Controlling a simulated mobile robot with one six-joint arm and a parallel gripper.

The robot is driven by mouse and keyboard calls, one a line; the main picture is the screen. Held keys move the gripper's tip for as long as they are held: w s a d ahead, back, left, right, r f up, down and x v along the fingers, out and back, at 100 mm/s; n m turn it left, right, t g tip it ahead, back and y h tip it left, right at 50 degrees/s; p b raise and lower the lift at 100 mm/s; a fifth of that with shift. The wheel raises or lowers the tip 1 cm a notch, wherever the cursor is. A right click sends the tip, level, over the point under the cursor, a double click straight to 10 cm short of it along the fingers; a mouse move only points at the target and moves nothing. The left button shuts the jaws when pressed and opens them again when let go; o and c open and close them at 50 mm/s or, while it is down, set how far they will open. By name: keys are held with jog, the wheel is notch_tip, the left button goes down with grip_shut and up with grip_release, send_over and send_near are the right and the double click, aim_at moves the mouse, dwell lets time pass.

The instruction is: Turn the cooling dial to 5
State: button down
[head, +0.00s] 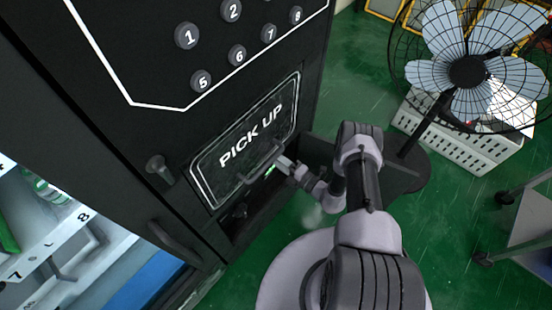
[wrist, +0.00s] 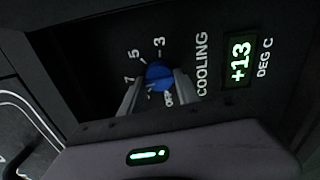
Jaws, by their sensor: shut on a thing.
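The blue cooling dial (wrist: 159,74) sits on a dark panel in the wrist view. White marks 7, 5, 3, 1 and OFF ring it, with the word COOLING beside it. My gripper (wrist: 158,80) has one grey finger on each side of the dial and is shut on it. I cannot clearly tell which mark the dial points to. A green display (wrist: 241,61) beside it reads +13 DEG C. In the head view my gripper (head: 284,164) is low at the machine front, by the PICK UP flap; the dial cannot be made out there.
The PICK UP flap (head: 240,140) has a bar handle (head: 262,163) close to my gripper. Numbered buttons (head: 237,56) are above it. A knob (head: 160,169) stands out at left. A fan (head: 467,72) and a white crate (head: 455,135) stand on the green floor at right.

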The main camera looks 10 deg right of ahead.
jog(key=m, duration=1)
jog(key=shift+m, duration=0.4)
dwell(0.4)
jog(key=c, duration=0.9)
grip_release()
jog(key=shift+r, duration=0.1)
jog(key=p+v, duration=0.3)
jog(key=v, duration=1.4)
jog(key=shift+s+d+p, duration=0.15)
jog(key=shift+s+p, duration=0.05)
jog(key=shift+p, duration=0.1)
